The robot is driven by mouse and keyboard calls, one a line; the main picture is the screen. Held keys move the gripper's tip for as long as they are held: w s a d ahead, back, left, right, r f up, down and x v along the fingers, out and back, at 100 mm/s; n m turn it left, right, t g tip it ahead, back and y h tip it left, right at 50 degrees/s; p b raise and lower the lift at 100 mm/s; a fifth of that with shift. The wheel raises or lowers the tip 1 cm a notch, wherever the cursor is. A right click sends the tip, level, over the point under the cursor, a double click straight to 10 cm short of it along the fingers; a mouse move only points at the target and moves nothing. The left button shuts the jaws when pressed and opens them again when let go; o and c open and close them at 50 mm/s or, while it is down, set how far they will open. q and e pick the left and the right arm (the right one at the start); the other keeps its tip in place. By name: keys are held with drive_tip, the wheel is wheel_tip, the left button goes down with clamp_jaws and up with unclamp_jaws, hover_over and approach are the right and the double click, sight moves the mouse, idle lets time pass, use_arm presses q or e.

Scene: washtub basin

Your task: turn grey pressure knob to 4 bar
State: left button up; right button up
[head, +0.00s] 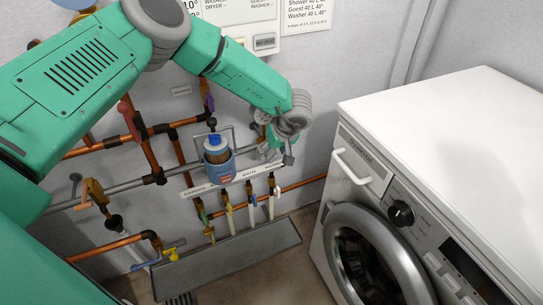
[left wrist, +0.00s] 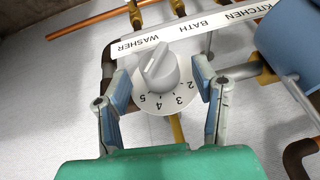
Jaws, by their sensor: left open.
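The grey pressure knob (left wrist: 160,74) sits on a round white dial (left wrist: 160,105) in the left wrist view. The numbers 2, 3, 4 and 5 show along the dial's lower edge. The knob's raised ridge slants from lower left to upper right in that view; I cannot tell which end is the pointer. My left gripper (left wrist: 162,70) is open, with one finger on each side of the knob. I cannot tell whether they touch it. In the head view my left gripper (head: 285,132) is by the wall pipes and hides the knob. My right gripper is not in view.
A blue filter housing (head: 219,165) stands on the pipes left of my gripper. A white label strip (left wrist: 185,29) runs just above the knob. Small valves hang over a grey trough (head: 230,262). A white washing machine (head: 450,120) stands to the right.

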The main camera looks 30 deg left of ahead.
use_arm(q)
drive_tip(key=shift+x, duration=0.85)
drive_tip(key=shift+d, duration=0.1)
drive_tip(key=shift+c, duration=0.5)
drive_tip(key=c, duration=1.1)
drive_tip(key=shift+o, duration=0.2)
drive_tip(key=shift+s+r+t+h+p, duration=0.1)
drive_tip(key=shift+r+t+h+p, duration=0.4)
drive_tip(key=shift+p, duration=0.65)
drive_tip(key=shift+f+n+t+h+p, duration=0.3)
drive_tip(key=shift+f+t+h+p, duration=0.1)
drive_tip(key=shift+t, duration=0.4)
drive_tip(key=shift+c, duration=0.2)
drive_tip(key=o, duration=1.2)
